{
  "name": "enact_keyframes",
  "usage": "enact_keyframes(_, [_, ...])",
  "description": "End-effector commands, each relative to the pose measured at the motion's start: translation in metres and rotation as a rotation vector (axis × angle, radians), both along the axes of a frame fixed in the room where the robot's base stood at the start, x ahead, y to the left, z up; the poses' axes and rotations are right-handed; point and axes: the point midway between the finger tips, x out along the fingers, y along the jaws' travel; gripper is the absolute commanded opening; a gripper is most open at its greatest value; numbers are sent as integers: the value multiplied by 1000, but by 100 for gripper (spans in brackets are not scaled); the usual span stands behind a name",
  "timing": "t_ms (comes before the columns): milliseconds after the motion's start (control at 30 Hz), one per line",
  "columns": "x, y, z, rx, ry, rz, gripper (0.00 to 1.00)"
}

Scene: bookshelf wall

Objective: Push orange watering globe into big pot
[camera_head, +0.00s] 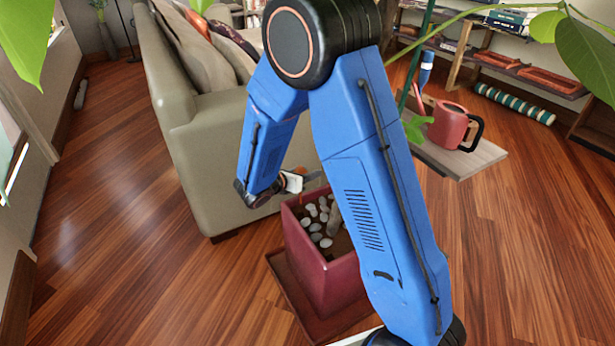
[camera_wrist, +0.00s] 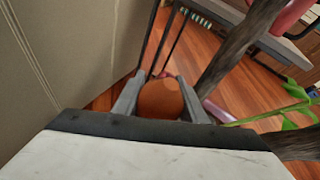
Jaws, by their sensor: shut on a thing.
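The orange watering globe (camera_wrist: 161,99) sits between the two grey fingers of my gripper (camera_wrist: 160,84) in the wrist view. My gripper is shut on it. In the head view my gripper (camera_head: 293,181) is near the back edge of the big pot, beside the sofa; the globe is not clear there. The big pot (camera_head: 306,262) is a dark red square planter with pale pebbles on brown soil. My blue arm hides its right side. I cannot tell whether the globe touches the soil.
A plant trunk (camera_wrist: 238,48) stands close to the right of my gripper. A beige sofa (camera_head: 200,150) is close on the left. A red watering can (camera_head: 452,127) stands on a wooden board (camera_head: 475,157) at the right. Wood floor is clear at the left front.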

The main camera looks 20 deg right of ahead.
Motion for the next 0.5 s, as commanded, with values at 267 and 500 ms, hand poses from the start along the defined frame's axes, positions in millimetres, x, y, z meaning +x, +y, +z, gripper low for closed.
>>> enact_keyframes(267, [0,0,14,1,-2,-1,15])
enact_keyframes(500, [0,0,25,1,-1,0,15])
